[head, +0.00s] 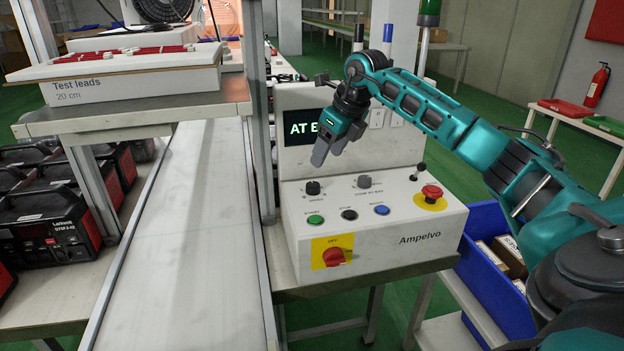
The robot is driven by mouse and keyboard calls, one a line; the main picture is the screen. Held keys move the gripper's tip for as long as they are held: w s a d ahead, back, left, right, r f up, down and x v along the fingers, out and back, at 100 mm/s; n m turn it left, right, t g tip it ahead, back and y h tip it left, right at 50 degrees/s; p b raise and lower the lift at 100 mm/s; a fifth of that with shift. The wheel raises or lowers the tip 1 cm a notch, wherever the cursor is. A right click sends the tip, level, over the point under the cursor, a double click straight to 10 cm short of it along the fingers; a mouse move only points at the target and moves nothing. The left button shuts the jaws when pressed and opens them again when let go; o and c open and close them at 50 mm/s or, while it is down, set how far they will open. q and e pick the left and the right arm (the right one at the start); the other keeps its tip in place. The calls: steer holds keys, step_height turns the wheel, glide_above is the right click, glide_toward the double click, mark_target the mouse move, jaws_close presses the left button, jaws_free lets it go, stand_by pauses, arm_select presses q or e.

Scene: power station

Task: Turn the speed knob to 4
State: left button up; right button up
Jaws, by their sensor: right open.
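The control box (385,248) marked Ampelvo stands on a table in the middle of the head view. A small black knob (313,187) sits at the left of its sloped top, with a small label below that seems to read speed; its setting is too small to read. My right gripper (331,152) is open and empty, pointing down above and behind the black knob, in front of the display, apart from the knobs. My left gripper is not in view.
The box also has a green button (315,220), a black button (349,214), a blue button (382,210), a red emergency stop (432,193), a joystick (420,168) and a red rotary switch (334,257). A display (301,128) stands behind. A conveyor (185,240) runs left.

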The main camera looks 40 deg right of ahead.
mark_target(313, 184)
steer(key=x, duration=0.9)
steer(key=shift+f, duration=0.1)
steer(key=shift+w+f, duration=0.2)
steer(key=shift+f, duration=0.05)
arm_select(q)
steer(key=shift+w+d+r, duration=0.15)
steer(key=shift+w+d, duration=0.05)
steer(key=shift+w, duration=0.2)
arm_select(e)
steer(key=shift+c, duration=0.2)
steer(key=c, duration=1)
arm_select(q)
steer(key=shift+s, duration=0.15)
arm_select(e)
steer(key=shift+o, duration=0.2)
